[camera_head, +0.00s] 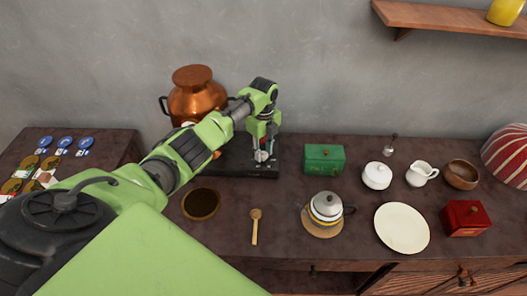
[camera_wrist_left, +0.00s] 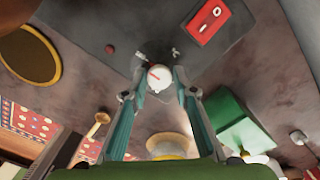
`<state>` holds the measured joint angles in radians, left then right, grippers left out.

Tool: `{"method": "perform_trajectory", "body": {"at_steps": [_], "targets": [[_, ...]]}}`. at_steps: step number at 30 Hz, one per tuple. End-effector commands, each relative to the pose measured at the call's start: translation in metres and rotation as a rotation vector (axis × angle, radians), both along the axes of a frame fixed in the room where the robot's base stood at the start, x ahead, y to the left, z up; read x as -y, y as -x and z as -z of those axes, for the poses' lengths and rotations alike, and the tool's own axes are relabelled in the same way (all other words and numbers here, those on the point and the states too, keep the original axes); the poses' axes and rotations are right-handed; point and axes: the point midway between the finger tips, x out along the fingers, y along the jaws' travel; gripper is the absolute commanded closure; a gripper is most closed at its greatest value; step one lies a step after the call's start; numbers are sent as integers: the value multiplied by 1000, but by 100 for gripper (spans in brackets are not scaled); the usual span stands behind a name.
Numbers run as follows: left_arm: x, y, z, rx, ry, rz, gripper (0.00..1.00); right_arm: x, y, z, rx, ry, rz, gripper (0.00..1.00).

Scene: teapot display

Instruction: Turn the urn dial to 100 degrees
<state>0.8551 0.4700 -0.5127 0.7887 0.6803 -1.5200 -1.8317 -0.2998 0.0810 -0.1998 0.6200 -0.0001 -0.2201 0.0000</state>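The copper urn (camera_head: 197,98) stands on a dark base (camera_head: 235,166) against the wall. The urn dial is a small pale disc (camera_head: 261,155) with a red pointer mark. It also shows in the left wrist view (camera_wrist_left: 159,78), where the red mark points to the upper left. My left gripper (camera_head: 262,138) reaches down over the dial. In the left wrist view its two fingers (camera_wrist_left: 158,92) stand apart, one on either side of the dial. I cannot tell whether they touch it. My left arm hides part of the urn. My right gripper is not in view.
A red switch panel (camera_wrist_left: 208,18) lies close to the dial. A green box (camera_head: 324,159) stands right of the base. A wooden spoon (camera_head: 255,226), a round dark-gold dish (camera_head: 201,204) and a lidded teapot (camera_head: 326,206) are nearer. A plate (camera_head: 402,228) lies farther right.

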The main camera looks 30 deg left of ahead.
Motion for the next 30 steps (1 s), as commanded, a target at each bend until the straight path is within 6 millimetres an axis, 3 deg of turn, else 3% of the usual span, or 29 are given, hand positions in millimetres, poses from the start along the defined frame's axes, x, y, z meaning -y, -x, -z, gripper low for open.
{"method": "perform_trajectory", "body": {"at_steps": [14, 30], "targets": [[0, 0, -6, 1, 0, -1, 60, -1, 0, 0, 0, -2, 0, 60], [0, -1, -106, 4, 0, -2, 60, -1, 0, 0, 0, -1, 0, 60]]}}
